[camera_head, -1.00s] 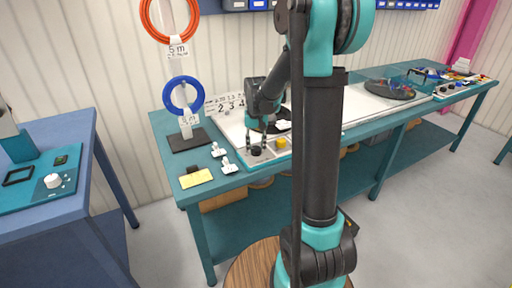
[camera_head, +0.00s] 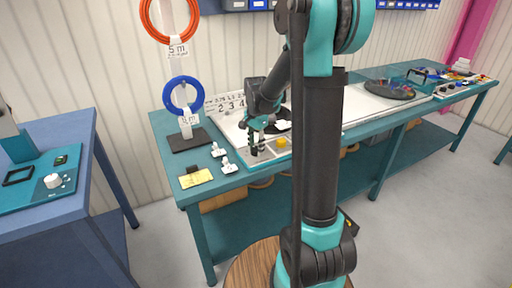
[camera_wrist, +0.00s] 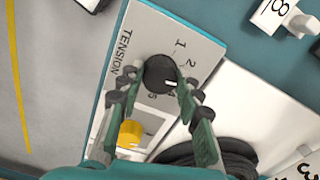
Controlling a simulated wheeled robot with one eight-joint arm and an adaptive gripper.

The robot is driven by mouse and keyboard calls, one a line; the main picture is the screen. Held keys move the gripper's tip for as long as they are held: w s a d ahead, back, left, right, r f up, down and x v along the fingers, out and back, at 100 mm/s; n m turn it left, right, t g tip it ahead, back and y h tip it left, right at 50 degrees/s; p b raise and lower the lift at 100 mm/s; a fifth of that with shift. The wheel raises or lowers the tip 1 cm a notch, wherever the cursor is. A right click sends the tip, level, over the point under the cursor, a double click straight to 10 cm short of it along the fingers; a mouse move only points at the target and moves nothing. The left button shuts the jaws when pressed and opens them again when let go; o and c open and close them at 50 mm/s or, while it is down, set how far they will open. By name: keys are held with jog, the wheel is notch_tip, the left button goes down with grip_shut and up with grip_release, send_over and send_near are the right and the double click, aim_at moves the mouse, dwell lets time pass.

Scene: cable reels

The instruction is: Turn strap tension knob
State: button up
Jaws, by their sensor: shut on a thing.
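The black tension knob (camera_wrist: 159,74) sits on a pale panel marked TENSION (camera_wrist: 151,27), with a number scale around it. Its white mark points toward the right finger, near the hidden 3 and the 4. My gripper (camera_wrist: 158,77) has its green fingers on either side of the knob and is shut on it. In the head view my gripper (camera_head: 256,149) reaches down to the panel at the near left end of the long bench, and its fingers largely hide the knob there.
A yellow button (camera_wrist: 130,133) is close beside the left finger; it also shows in the head view (camera_head: 281,142). A blue reel (camera_head: 184,96) on a stand, white clips (camera_head: 228,165) and a yellow card (camera_head: 196,178) are left of the panel. A dark coil (camera_wrist: 215,157) lies near the right finger.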

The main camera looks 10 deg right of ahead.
aim_at(256, 148)
jog(key=shift+m, duration=1.1)
jog(key=o, duration=1.2)
jog(key=shift+c, duration=0.2)
jog(key=shift+r, duration=0.1)
notch_tip(256, 148, up, 12)
